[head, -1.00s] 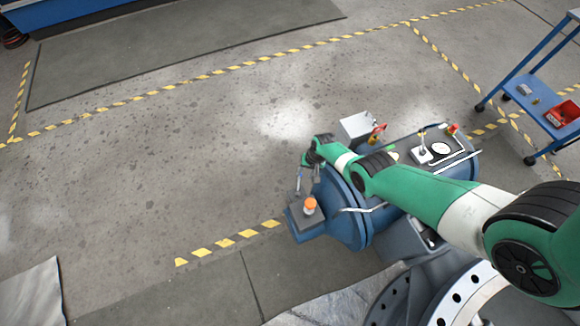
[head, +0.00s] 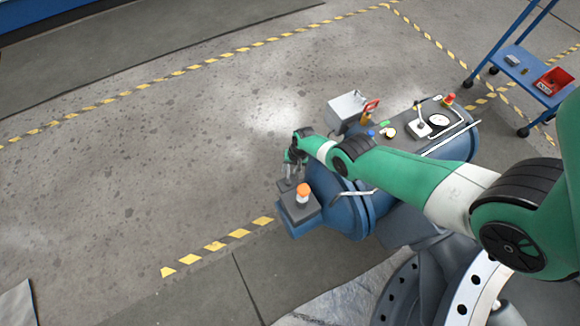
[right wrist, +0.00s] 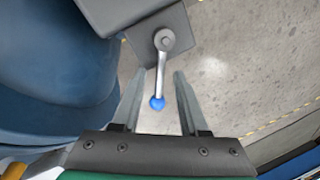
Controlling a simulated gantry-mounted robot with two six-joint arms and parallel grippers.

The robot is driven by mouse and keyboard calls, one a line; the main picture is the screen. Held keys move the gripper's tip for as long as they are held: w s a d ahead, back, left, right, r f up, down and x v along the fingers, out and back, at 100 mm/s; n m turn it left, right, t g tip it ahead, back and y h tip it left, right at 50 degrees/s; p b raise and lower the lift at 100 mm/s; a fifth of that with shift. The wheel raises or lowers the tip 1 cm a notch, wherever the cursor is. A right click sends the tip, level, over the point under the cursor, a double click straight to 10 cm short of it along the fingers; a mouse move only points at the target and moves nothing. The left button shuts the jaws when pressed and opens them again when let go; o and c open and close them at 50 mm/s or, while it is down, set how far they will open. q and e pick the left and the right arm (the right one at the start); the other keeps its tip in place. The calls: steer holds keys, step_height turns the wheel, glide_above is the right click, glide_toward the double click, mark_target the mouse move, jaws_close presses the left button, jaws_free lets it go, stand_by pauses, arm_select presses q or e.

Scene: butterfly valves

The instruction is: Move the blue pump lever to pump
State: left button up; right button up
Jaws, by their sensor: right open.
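The pump lever is a grey metal rod (right wrist: 161,72) with a blue ball (right wrist: 157,103) at its end. In the right wrist view it hangs from a round pivot on a grey box (right wrist: 135,15). My right gripper (right wrist: 159,75) is open, with one finger on each side of the lever. The ball is between the fingers, closer to the left one; contact cannot be told. In the head view my right gripper (head: 290,172) is beside the grey box with an orange cap (head: 302,191), at the end of the blue tank (head: 350,212). The lever is not clear there. My left gripper is out of view.
A pale box (head: 346,108), a red-handled valve (head: 370,108) and a gauge (head: 438,121) are on or near the tank. A large flange (head: 455,285) stands at the lower right. A blue cart (head: 520,72) stands at the right. The floor at left is clear.

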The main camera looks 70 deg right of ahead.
steer(key=shift+f, duration=0.1)
steer(key=shift+c, duration=0.2)
jaws_close()
stand_by(1.3)
